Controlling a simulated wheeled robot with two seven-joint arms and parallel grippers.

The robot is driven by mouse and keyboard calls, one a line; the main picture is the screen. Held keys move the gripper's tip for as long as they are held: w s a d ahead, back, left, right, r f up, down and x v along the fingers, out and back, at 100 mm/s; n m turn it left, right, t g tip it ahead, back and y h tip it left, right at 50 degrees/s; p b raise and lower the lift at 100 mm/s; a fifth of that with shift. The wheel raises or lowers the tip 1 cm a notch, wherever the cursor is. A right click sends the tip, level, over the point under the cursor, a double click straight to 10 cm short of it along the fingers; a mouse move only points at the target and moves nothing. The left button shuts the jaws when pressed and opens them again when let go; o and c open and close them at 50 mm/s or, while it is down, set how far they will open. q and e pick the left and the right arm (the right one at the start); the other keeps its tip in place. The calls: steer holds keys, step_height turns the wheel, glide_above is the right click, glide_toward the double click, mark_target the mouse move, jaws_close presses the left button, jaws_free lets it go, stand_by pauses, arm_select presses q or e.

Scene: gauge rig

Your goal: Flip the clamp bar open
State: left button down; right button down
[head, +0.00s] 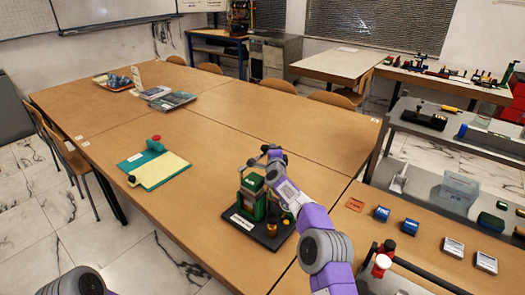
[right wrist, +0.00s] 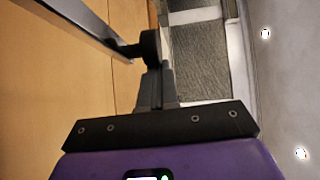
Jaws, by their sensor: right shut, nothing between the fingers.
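The gauge rig (head: 251,198), a green body on a black base with a white label, stands on the near part of the wooden table. My right gripper (head: 270,160) is at the top of the rig, shut and empty; my forearm hides part of the rig's right side. In the right wrist view, a grey bar (right wrist: 85,22), which looks like the clamp bar, runs from the upper left to a round black knob (right wrist: 150,45) right at the shut fingertips. I cannot tell whether they touch. The bar's tilt is unclear. My left gripper is out of view.
A green and yellow board (head: 160,170) with a red knob lies left of the rig. Grey shelving (head: 450,135) stands beyond.

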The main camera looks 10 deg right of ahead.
steer(key=shift+w, duration=0.25)
steer(key=shift+a, duration=0.1)
stand_by(0.4)
steer(key=s+d+r+b, duration=0.1)
steer(key=s+d+b, duration=0.3)
steer(key=s+d, duration=0.4)
steer(key=d, duration=0.3)
steer(key=shift+s+b, duration=0.35)
steer(key=shift+b, duration=0.05)
